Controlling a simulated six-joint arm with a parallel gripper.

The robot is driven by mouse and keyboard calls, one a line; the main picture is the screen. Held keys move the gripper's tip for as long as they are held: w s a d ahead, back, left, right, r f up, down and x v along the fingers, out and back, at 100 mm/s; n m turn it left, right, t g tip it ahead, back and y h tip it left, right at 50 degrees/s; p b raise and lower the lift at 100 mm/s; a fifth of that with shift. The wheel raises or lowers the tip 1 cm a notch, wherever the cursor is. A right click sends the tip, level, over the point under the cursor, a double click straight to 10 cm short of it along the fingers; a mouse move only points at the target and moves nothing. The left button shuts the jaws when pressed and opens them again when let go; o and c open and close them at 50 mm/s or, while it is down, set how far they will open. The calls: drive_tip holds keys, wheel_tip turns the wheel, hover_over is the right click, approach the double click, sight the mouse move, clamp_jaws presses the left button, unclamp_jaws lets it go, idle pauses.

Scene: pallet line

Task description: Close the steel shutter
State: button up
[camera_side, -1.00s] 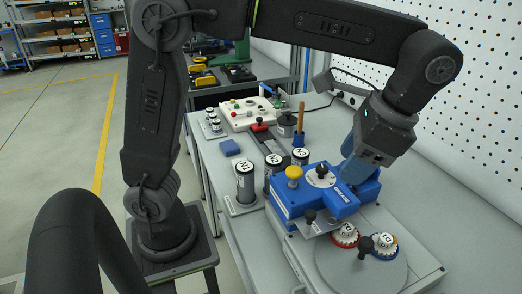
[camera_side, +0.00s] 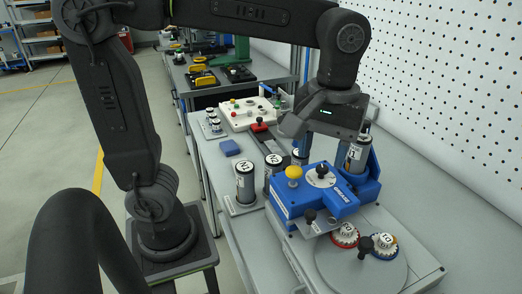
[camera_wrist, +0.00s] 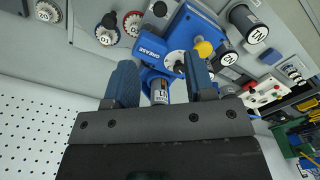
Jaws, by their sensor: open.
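The steel shutter (camera_side: 322,226) appears to be the thin metal plate with a black knob (camera_side: 309,215) at the front of the blue grease machine (camera_side: 285,200). How far it is shut I cannot tell. A labelled canister (camera_side: 354,157) stands upright in the blue holder at the machine's back; it also shows in the wrist view (camera_wrist: 160,92). My gripper (camera_wrist: 162,72) is open and empty, pointing down above the machine's back. In the wrist view its blue fingers appear on either side of the canister; contact is not visible.
A round plate (camera_side: 335,268) with red- and blue-rimmed caps and a black knob lies in front of the machine. Black canisters (camera_side: 245,182) stand left of it. A yellow knob (camera_side: 293,172) and a dial (camera_side: 322,170) top the machine. A pegboard wall (camera_side: 445,90) rises at right.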

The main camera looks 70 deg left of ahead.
sight(306, 215)
drive_tip(key=shift+n, duration=0.5)
drive_tip(key=f, duration=0.4)
drive_tip(key=s+f, duration=0.1)
drive_tip(key=f, duration=0.9)
drive_tip(key=shift+s, duration=0.15)
wheel_tip(306, 215, up, 14)
drive_tip(key=s, duration=0.2)
drive_tip(key=s+a+f+m+t, duration=0.3)
drive_tip(key=a+f+m+t, duration=0.1)
drive_tip(key=a+m, duration=0.4)
drive_tip(key=shift+s+a+f+m+t, duration=0.3)
drive_tip(key=shift+a+m+t, duration=0.15)
drive_tip(key=shift+t, duration=0.45)
